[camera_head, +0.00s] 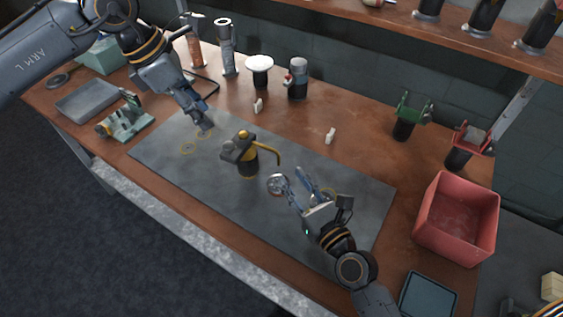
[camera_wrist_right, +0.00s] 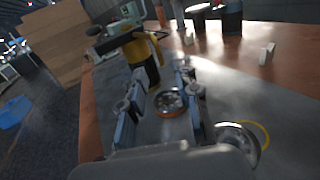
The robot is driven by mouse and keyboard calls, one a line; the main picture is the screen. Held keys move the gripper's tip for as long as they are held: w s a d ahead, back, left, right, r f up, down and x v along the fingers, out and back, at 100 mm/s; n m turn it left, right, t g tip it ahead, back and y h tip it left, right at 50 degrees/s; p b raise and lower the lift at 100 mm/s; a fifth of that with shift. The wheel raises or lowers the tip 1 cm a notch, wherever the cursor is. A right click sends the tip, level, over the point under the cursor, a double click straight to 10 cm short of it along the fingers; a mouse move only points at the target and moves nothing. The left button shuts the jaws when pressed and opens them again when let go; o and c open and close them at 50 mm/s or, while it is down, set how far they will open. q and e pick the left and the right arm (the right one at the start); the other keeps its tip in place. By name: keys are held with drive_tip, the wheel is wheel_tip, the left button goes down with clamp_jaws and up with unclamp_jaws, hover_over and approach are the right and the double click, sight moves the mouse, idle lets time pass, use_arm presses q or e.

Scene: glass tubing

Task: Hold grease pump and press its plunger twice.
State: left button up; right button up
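The grease pump (camera_head: 247,163), a small dark and yellow can with a dark top and a bent yellow spout, stands upright on the grey mat (camera_head: 190,172). It also shows ahead and to the left in the right wrist view (camera_wrist_right: 140,52). My left gripper (camera_head: 206,126) points down above the mat, to the left of the pump and apart from it. Its fingers overlap in view, so its opening is unclear. My right gripper (camera_head: 288,174) is open to the right of the pump, its fingers apart and not touching it. A round metal part with an orange rim (camera_wrist_right: 171,104) shows between its fingers.
A red bin (camera_head: 457,220) and a dark tray (camera_head: 428,296) stand at the right. A green fixture (camera_head: 126,121) and a grey tray (camera_head: 88,101) are at the left. Tubes and canisters (camera_head: 298,78) line the back. Small white blocks (camera_head: 330,136) lie behind the mat.

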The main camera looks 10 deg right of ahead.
sight(279, 162)
drive_tip(key=x, duration=0.7)
drive_tip(key=shift+w+a, duration=0.1)
drive_tip(key=shift+w, duration=0.2)
